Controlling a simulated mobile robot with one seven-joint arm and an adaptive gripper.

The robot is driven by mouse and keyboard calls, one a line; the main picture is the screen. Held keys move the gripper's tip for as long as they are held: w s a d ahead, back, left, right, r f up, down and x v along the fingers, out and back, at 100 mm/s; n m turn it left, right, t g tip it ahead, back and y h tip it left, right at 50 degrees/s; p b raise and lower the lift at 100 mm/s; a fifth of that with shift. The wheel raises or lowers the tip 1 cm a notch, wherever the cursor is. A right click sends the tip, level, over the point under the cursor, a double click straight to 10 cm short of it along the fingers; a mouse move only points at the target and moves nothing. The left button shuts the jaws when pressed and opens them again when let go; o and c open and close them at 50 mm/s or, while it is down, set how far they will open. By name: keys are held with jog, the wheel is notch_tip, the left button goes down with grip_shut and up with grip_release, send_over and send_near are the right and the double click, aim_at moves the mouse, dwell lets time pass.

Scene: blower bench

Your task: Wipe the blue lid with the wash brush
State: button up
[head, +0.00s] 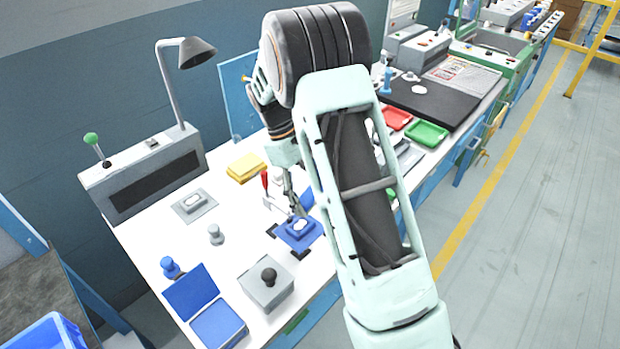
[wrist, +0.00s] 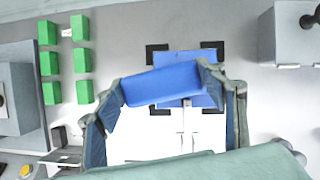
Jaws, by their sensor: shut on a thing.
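My gripper (head: 293,203) reaches down over the white bench. In the wrist view its fingers (wrist: 172,95) are closed on the two ends of a blue block (wrist: 160,84), which I take to be the wash brush. The block is slightly tilted in the picture. Behind it lies the blue lid (wrist: 195,57), flat between black corner marks and partly hidden by the block. In the head view the lid (head: 298,234) sits just below the gripper, with a pale patch on it. Whether the brush touches the lid, I cannot tell.
A grey box with a black knob (head: 268,287) and an open blue case (head: 217,324) are nearer. Green blocks (wrist: 50,63) show in the wrist view. A lamp (head: 196,52) rises behind.

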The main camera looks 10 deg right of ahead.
jog(key=shift+r+p, duration=0.9)
jog(key=shift+r, duration=0.75)
